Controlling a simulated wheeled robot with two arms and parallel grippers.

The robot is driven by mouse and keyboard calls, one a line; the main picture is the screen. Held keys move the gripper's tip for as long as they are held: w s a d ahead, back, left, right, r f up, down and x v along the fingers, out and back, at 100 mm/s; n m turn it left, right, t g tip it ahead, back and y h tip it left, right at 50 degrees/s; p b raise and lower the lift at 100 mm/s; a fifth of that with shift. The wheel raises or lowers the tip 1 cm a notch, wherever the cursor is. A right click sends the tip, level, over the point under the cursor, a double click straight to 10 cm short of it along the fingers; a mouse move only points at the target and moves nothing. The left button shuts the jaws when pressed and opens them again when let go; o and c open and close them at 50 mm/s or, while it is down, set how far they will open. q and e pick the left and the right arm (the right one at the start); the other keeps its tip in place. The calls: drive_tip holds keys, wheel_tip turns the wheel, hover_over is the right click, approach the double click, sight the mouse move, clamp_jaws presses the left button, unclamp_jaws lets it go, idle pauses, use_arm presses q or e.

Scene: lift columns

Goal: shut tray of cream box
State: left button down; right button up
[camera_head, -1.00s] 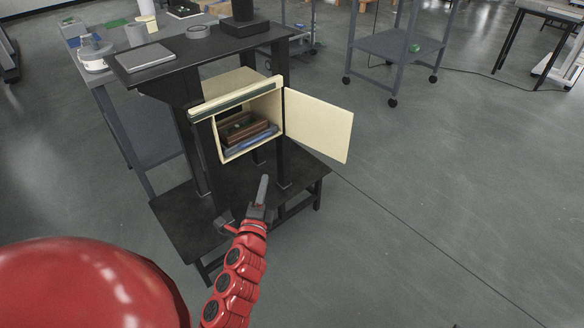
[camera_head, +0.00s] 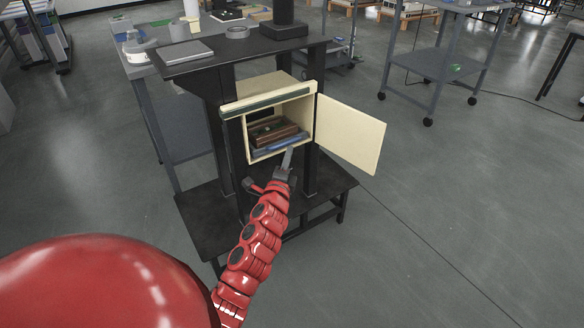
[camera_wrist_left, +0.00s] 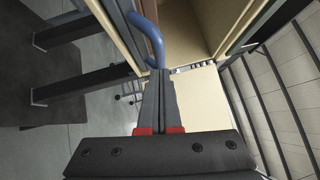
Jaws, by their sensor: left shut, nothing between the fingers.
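The cream box (camera_head: 322,92) stands open at the front in the black stand. Its cream door (camera_head: 350,133) is swung out to the right. Inside low down is a tray with a blue front bar (camera_head: 278,145); a brown block-like thing (camera_head: 272,130) sits behind and above that bar. In the left wrist view the blue bar (camera_wrist_left: 150,38) curves just beyond the fingertips. My left gripper (camera_head: 288,157) is shut and empty, in front of the box opening just below the bar. Whether it touches the bar I cannot tell. My right gripper is not in view.
A black lower shelf (camera_head: 212,212) spreads below the box. A grey wheeled cart (camera_head: 435,65) stands at the back right.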

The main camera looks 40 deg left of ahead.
sight(278, 145)
use_arm(q)
drive_tip(key=shift+w+a+r, duration=0.1)
drive_tip(key=shift+w+a, duration=0.05)
drive_tip(key=shift+a, duration=0.2)
drive_tip(key=a, duration=0.1)
drive_tip(key=w+a, duration=0.1)
drive_tip(key=a, duration=0.1)
drive_tip(key=a+p, duration=0.1)
drive_tip(key=shift+w+a, duration=0.15)
drive_tip(key=shift+w, duration=0.2)
drive_tip(key=shift+r, duration=0.1)
drive_tip(key=shift+a, duration=0.1)
